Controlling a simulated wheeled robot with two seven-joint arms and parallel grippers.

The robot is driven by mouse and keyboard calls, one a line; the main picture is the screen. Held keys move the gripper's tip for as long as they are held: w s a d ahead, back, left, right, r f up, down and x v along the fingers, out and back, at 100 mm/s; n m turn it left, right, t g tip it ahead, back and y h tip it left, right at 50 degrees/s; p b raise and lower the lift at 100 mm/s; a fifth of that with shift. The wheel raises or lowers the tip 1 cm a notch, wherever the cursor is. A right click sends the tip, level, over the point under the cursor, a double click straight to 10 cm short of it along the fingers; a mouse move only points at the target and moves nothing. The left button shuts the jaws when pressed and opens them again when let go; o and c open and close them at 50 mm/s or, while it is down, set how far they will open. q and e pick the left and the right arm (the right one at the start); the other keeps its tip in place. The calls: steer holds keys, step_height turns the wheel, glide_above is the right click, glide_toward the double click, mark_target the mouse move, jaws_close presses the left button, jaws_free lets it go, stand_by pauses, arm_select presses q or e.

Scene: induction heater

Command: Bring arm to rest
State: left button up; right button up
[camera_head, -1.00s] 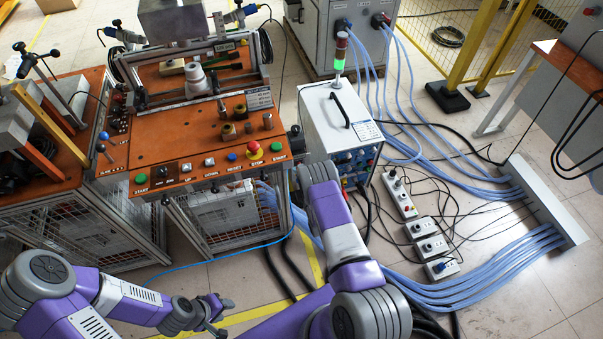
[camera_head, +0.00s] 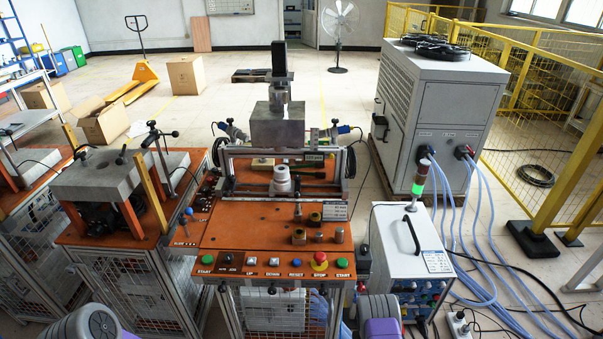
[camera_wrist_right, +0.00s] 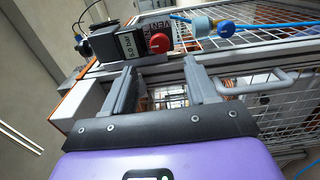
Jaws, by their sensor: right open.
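My right gripper (camera_wrist_right: 164,92) shows in the right wrist view with its two grey fingers apart and nothing between them. Beyond the fingers are the wire-mesh side and metal frame of a machine stand, with a red knob (camera_wrist_right: 160,43) above. In the head view only purple and grey parts of my arms show at the bottom edge, and neither gripper is visible there. The induction heater bench (camera_head: 230,232) has an orange top with a row of push buttons along its front. A white stepped piece (camera_head: 281,180) stands near its middle.
A white power box (camera_head: 415,240) with a lit green lamp (camera_head: 418,188) stands right of the bench. A large grey cabinet (camera_head: 440,110) is behind it, with blue hoses running to the floor. A second orange bench (camera_head: 100,235) stands at left. A yellow fence (camera_head: 560,180) is at right.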

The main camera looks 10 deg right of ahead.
steer(key=s+a+f+m+g+y, duration=0.2)
steer(key=s+a+m+g+y, duration=0.1)
steer(key=s+a+m+g, duration=0.3)
steer(key=s+a+f+m+g+y, duration=0.1)
steer(key=s+a+m+g+y, duration=0.2)
steer(key=s+a+m+g, duration=0.3)
steer(key=s+a+m, duration=0.1)
steer(key=a+m, duration=0.2)
steer(key=a, duration=0.1)
steer(key=shift+s+a+f+g, duration=0.15)
steer(key=shift+f+g, duration=0.15)
steer(key=shift+f, duration=0.1)
steer(key=s+a+r+m+g+y, duration=0.1)
steer(key=s+a, duration=0.1)
steer(key=s, duration=0.1)
steer(key=s+a+r+m+g, duration=0.1)
steer(key=s+a+r+g, duration=0.1)
steer(key=s, duration=0.1)
steer(key=s+a+r+m+g+y, duration=0.1)
steer(key=s+a, duration=0.1)
steer(key=s, duration=0.1)
steer(key=shift+s+a+r+y, duration=0.2)
steer(key=shift+a+r+y, duration=0.05)
steer(key=shift+a+y, duration=0.1)
steer(key=shift+c, duration=0.3)
